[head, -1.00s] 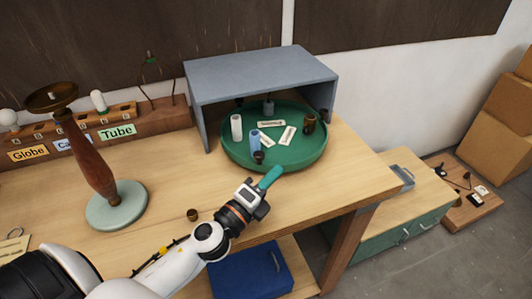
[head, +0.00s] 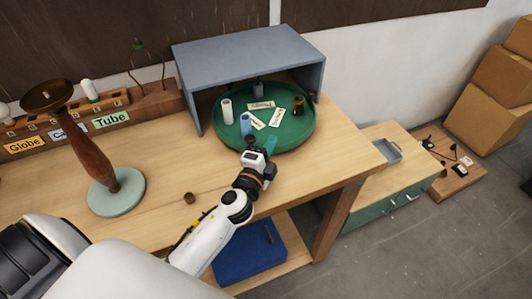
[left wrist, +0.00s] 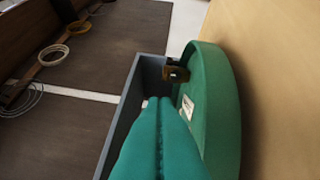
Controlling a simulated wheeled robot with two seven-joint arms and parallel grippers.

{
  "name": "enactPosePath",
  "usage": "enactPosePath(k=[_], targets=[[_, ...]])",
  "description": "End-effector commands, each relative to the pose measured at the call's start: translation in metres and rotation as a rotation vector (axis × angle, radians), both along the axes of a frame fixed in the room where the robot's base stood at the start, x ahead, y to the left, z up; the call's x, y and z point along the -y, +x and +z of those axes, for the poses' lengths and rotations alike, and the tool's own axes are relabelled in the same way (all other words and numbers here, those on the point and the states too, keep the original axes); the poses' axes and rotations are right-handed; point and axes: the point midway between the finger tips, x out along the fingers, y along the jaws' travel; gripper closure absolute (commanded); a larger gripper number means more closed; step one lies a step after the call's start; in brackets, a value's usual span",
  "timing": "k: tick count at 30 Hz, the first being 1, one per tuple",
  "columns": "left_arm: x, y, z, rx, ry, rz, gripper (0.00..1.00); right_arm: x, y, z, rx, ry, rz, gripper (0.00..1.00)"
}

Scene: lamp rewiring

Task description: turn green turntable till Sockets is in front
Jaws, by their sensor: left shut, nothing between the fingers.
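The green turntable (head: 288,127) stands partly under a grey shelf on the bench. It bears a white cylinder (head: 227,110), a blue cylinder (head: 246,124), a brown socket-like piece (head: 298,104), small dark pieces and three pale cards (head: 276,118) whose words are too small to read. My left gripper (head: 270,145) is shut and empty, with its teal fingers at the turntable's front rim; touching or apart, I cannot tell. In the left wrist view the shut fingers (left wrist: 158,103) lie beside the turntable (left wrist: 226,105). My right gripper is not in view.
The grey shelf (head: 250,52) roofs the turntable's back part, its side walls close by. A lamp stand (head: 117,198) is at left, near a small brown cap (head: 190,198). A bulb rack with Globe and Tube labels (head: 111,119) stands behind. The bench front right is clear.

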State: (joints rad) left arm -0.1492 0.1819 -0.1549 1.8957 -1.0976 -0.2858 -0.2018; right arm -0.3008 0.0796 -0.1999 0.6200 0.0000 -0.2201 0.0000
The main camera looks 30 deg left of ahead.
Motion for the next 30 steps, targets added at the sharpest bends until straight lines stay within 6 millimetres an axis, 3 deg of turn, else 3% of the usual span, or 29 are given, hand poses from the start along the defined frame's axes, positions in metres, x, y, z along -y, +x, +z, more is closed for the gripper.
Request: enactPosePath(k=[7, 22, 30], targets=[[-0.025, -0.013, -0.006, -0.004, 0.003, 0.001, 1.0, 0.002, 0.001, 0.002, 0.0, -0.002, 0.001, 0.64], [-0.029, -0.013, -0.006, -0.003, 0.003, -0.003, 1.0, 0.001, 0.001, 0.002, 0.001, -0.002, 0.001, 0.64], [-0.035, -0.003, -0.006, -0.003, 0.004, -0.041, 1.0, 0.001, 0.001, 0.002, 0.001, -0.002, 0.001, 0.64]])
